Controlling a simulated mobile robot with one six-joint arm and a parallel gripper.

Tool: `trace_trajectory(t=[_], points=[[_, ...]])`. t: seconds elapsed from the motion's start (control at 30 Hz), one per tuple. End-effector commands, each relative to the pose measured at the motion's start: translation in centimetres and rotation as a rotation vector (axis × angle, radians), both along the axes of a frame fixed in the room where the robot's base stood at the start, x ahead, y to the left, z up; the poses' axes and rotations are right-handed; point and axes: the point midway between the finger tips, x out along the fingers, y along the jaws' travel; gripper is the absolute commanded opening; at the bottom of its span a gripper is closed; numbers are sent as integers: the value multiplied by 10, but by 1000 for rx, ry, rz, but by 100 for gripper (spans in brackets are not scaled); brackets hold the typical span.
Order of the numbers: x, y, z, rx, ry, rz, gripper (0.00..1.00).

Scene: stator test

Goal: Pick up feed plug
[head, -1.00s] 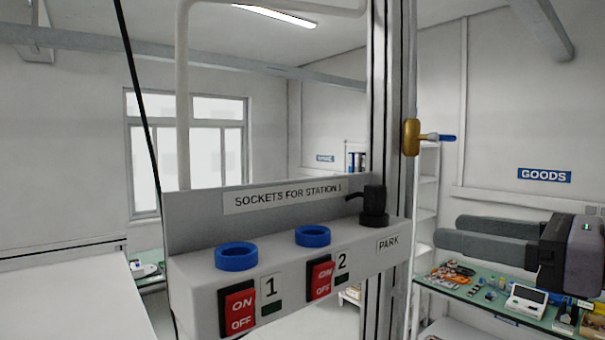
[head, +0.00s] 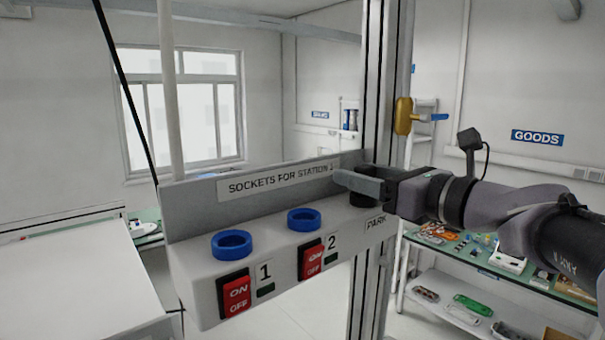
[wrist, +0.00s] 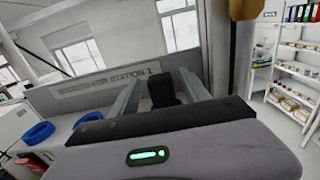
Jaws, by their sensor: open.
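The feed plug is black and stands upright at the PARK place, on the right end of the socket box (head: 200,290). In the wrist view the plug (wrist: 163,92) shows between my two fingers. In the head view my gripper (head: 350,182) hides its upper part, and only the dark base (head: 362,201) shows below the fingers. My gripper is open, its fingers reaching left across the plug's place. In the wrist view the gripper (wrist: 162,76) has one finger on each side of the plug, with a gap visible. I cannot tell whether either finger touches it.
Blue socket rings 1 (head: 232,244) and 2 (head: 304,219) are empty, with red switches in front. A grey back panel (head: 210,199) stands behind them. A metal post (head: 385,90) with a brass valve (head: 403,116) rises behind the PARK end. A goods shelf (head: 470,262) is at right.

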Motion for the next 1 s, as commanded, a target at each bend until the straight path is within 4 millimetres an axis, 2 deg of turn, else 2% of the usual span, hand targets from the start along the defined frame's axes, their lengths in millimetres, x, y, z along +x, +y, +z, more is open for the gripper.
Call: trace_trajectory(t=[0.2,0.47,0.8,1.0], points=[[1,1,-1,-1,-1,-1,53],[1,1,-1,-1,-1,-1,2],[1,0,1,-1,-1,-1,0],[3,-1,14,-1,-1,2,0]])
